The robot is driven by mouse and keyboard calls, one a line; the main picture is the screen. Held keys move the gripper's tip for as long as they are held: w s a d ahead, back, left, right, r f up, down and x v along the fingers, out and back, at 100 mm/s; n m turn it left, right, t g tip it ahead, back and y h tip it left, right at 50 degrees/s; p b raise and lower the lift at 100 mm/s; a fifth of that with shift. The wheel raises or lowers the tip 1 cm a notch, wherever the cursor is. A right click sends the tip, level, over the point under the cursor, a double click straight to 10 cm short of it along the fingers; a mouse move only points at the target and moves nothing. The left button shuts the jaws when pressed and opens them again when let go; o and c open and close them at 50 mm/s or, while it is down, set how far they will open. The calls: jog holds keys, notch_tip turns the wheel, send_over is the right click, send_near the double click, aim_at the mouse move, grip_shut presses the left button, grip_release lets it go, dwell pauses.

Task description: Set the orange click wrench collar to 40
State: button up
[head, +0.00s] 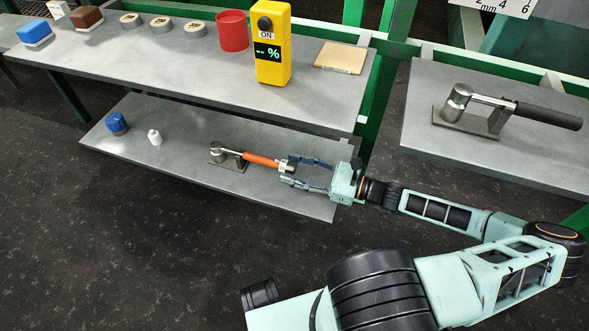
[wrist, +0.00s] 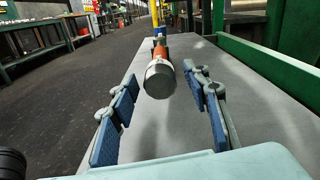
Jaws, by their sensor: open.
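The orange click wrench (head: 260,160) lies on a small stand on the lower grey shelf in the head view, its steel head (head: 218,150) to the left. Its metal collar (head: 286,166) is at the right end of the orange handle. In the wrist view the collar (wrist: 160,78) faces me as a blunt grey cylinder, with the orange handle (wrist: 161,48) behind it. My gripper (head: 287,170) is open, its blue-padded fingers on either side of the collar end. The wrist view shows gaps between both fingers (wrist: 167,95) and the collar. No scale marking is readable on the collar.
The lower shelf (head: 190,165) also holds a blue knob-like item (head: 117,123) and a small white bottle (head: 155,137). The upper bench (head: 330,110) overhangs behind, with a yellow meter (head: 272,45) and red cup (head: 233,31). A black-handled wrench (head: 520,106) lies on the right table.

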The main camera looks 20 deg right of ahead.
jog(key=shift+c, duration=0.2)
jog(key=c, duration=1.1)
jog(key=shift+n+p, duration=0.4)
jog(key=shift+n, duration=0.4)
jog(key=o, duration=1.1)
jog(key=shift+o, duration=0.2)
jog(key=v, duration=1.2)
